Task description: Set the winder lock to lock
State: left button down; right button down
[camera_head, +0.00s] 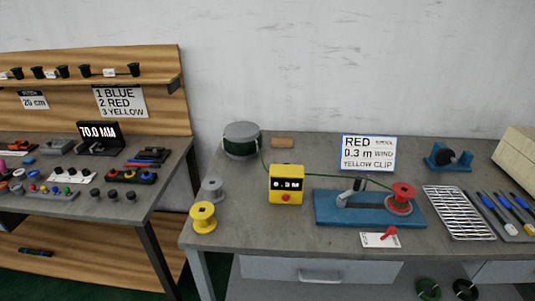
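The winder has a blue base (330,208) and stands on the right-hand table, with a red spool (403,192) mounted at its right end and a grey metal part (350,196) near its middle. In front of it a white plate (370,241) carries a small red lever (389,232), which looks like the winder lock. The lever's knob is tilted up to the right. The lettering on the plate is too small to read. Neither of my grippers is in view.
A yellow meter (286,184) reads 0.3 M; a green cable runs past it from a large drum (241,140) to the winder. A yellow spool (203,217), a grey spool (213,189) and a wire rack (459,212) stand nearby. The front table edge is clear.

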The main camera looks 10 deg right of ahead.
aim_at(391, 230)
jog(key=z, duration=3.35)
jog(key=i, duration=1.1)
jog(key=u, duration=2.3)
